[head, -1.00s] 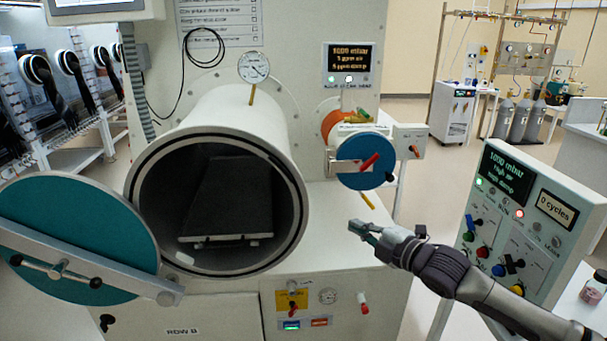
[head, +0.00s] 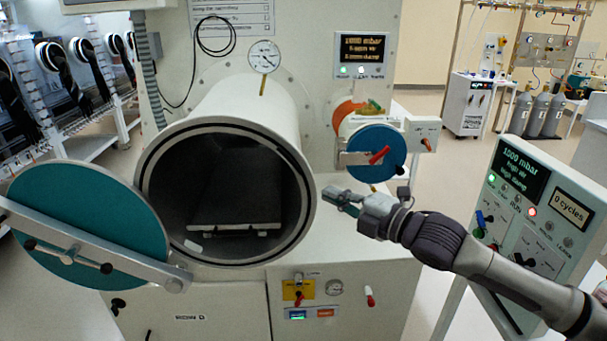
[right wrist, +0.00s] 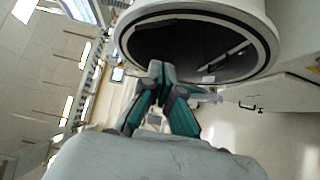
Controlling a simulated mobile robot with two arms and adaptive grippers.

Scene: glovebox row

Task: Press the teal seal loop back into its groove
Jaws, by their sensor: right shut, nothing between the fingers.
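The large chamber's round pale rim (head: 311,190) faces me, with a dark ring running around it. I cannot make out a teal seal loop on it, and cannot tell whether the dark ring is groove or seal. The teal round door (head: 95,215) stands swung open at the left. My right gripper (head: 334,197) is shut and empty, just right of the rim's right edge. In the right wrist view the gripper's fingertips (right wrist: 161,70) overlap the picture of the rim (right wrist: 262,50); contact cannot be told. My left gripper is out of view.
A flat tray (head: 235,220) lies inside the dark chamber, with a small white piece (head: 193,246) near its mouth. A small blue-doored port (head: 375,153) sits above my right gripper. A control panel (head: 535,220) stands at the right.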

